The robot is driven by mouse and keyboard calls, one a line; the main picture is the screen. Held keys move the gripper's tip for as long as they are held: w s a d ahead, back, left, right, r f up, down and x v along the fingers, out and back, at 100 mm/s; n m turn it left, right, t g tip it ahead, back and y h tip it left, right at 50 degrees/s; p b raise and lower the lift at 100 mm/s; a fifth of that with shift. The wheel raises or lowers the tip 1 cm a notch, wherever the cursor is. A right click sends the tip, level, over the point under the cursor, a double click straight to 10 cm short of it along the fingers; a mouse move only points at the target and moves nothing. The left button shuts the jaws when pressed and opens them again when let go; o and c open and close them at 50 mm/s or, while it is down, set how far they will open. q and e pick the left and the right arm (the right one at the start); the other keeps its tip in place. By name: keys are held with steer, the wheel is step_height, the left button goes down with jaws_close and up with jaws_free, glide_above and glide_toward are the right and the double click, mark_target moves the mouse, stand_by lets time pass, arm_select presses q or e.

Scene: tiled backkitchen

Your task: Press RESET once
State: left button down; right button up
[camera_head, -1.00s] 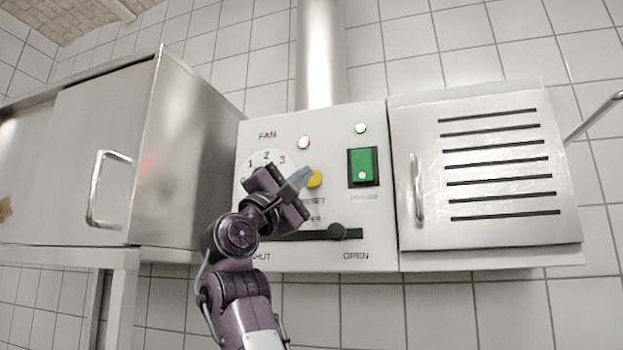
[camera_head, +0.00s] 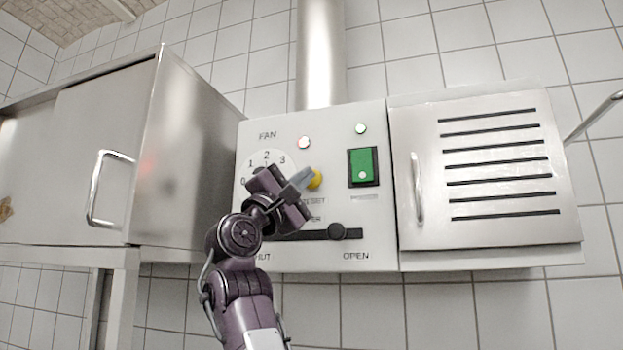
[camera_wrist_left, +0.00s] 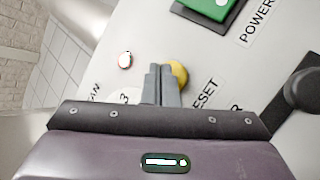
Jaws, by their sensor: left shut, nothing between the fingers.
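The yellow RESET button (camera_head: 315,180) is on the grey control panel (camera_head: 375,220), above the partly covered RESET label. My left gripper (camera_head: 303,177) is shut and empty, with its grey fingertips overlapping the button's left side. In the left wrist view the shut fingertips (camera_wrist_left: 161,70) are beside the yellow button (camera_wrist_left: 179,74), covering part of it. I cannot tell whether they touch it or whether it is pressed in. My right gripper is not in view.
Near the button are the fan dial (camera_head: 262,160), a red-and-white lamp (camera_head: 304,142), a green power switch (camera_head: 362,167) and a dark slider knob (camera_head: 336,231). A steel cabinet (camera_head: 185,150) stands left. A slotted door with a handle (camera_head: 417,188) is right.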

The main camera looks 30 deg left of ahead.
arm_select(q)
steer(key=shift+w+a, duration=0.15)
steer(key=shift+w, duration=0.3)
stand_by(0.4)
stand_by(0.3)
steer(key=shift+s+d+h+b, duration=0.25)
steer(key=shift+s+h+b, duration=0.05)
steer(key=shift+s+b, duration=0.5)
